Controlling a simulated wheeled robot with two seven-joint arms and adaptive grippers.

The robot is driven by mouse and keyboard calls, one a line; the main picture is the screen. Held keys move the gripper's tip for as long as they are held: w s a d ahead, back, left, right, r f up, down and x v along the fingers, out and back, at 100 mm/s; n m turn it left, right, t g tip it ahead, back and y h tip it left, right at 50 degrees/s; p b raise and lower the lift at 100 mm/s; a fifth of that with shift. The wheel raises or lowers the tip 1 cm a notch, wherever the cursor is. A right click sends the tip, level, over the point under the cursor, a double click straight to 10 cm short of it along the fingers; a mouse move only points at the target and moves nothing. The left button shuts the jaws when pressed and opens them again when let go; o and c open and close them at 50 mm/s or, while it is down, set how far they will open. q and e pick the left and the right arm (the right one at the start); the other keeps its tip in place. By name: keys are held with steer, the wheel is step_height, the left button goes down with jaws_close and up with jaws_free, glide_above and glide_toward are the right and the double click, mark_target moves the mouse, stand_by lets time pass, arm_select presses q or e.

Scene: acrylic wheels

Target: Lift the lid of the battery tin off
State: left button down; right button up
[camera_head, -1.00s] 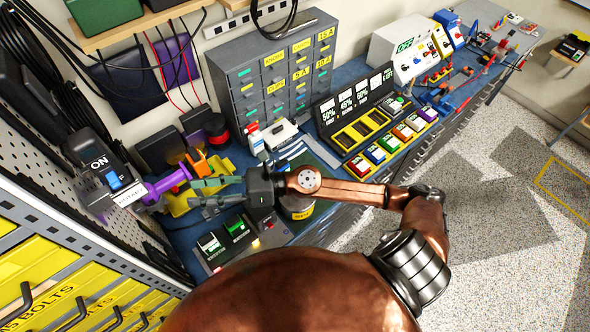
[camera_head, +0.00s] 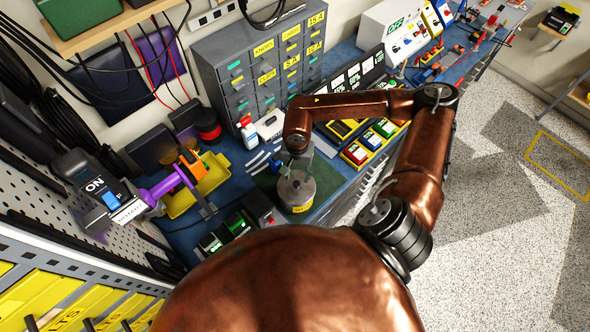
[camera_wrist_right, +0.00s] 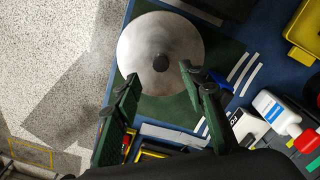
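The battery tin (camera_head: 301,207) is a round grey metal tin with a yellow label, standing near the bench's front edge. My right gripper (camera_head: 297,163) points down above the tin in the head view. In the right wrist view its two green-padded fingers (camera_wrist_right: 160,76) are spread apart, with nothing between them, their tips near the lid's lower edge and the knob just beyond. My left gripper is not in view.
A dark green mat (camera_wrist_right: 225,55) lies under the tin. A white bottle with a red cap (camera_head: 247,131) and a white box (camera_head: 270,125) stand behind it. Yellow trays (camera_head: 207,182) lie left, a drawer cabinet (camera_head: 262,68) behind, and coloured small boxes (camera_head: 371,140) to the right.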

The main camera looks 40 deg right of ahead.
mark_target(297, 183)
steer(key=shift+f+p, duration=0.7)
steer(key=shift+f, duration=2.1)
jaws_close()
